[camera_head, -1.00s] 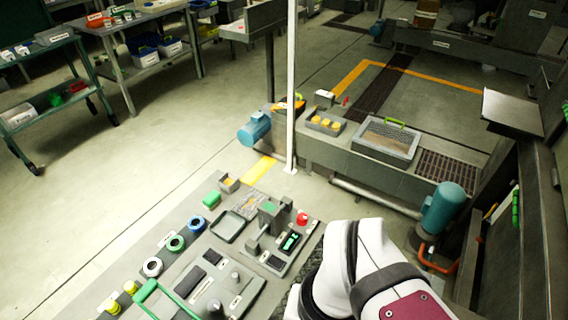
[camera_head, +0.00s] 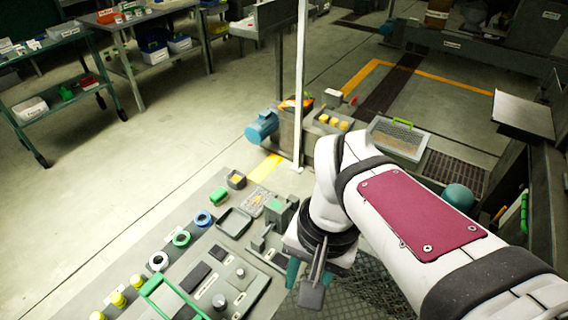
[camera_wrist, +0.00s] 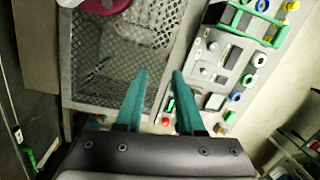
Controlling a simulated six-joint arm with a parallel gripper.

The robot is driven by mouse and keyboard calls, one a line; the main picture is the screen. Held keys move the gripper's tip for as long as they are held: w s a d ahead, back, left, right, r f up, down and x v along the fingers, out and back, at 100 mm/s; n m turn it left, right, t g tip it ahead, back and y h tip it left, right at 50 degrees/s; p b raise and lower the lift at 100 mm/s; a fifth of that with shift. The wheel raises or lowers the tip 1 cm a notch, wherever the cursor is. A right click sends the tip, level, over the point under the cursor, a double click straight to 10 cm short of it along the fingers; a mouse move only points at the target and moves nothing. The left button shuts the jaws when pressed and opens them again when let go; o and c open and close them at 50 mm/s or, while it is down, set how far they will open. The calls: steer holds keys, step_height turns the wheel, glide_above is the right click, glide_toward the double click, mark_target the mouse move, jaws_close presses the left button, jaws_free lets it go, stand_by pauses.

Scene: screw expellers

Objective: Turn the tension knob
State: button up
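A grey bench panel (camera_head: 75,308) carries several controls. Two small round grey knobs (camera_head: 240,272) stand on a light plate near its front right. I cannot read their labels, so I cannot tell which control is the tension knob. Small knob-like parts also show on the panel in the wrist view (camera_wrist: 213,46). My gripper (camera_wrist: 158,72) has two teal fingers standing apart, with nothing between them. In the head view my gripper (camera_head: 302,274) hangs to the right of the panel, pointing down. My arm hides the panel's right part in that view.
A green handle (camera_head: 160,288) arches over the panel's front. Coloured rings (camera_head: 181,239) and yellow knobs (camera_head: 118,299) line its left side. Dark mesh plate (camera_wrist: 115,45) lies under the fingers. A white pole (camera_head: 299,90) stands behind the panel. Open floor lies left.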

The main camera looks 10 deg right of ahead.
steer(key=o, duration=0.4)
steer(key=w+d+m, duration=0.2)
steer(key=w+d, duration=0.1)
steer(key=w, duration=1.2)
steer(key=shift+w+d+h, duration=0.35)
steer(key=shift+d+h, duration=0.05)
steer(key=w+d+f+m, duration=0.1)
steer(key=w+d+f, duration=0.15)
steer(key=w, duration=0.35)
steer(key=w+d+f+m, duration=0.1)
steer(key=w+d+f, duration=0.1)
steer(key=w+f, duration=0.3)
steer(key=shift+m+h, duration=0.3)
steer(key=shift+h, duration=0.2)
steer(key=f, duration=0.9)
steer(key=w+f, duration=0.1)
steer(key=f, duration=0.3)
steer(key=shift+d+f, duration=0.3)
steer(key=shift+f, duration=0.7)
jaws_close()
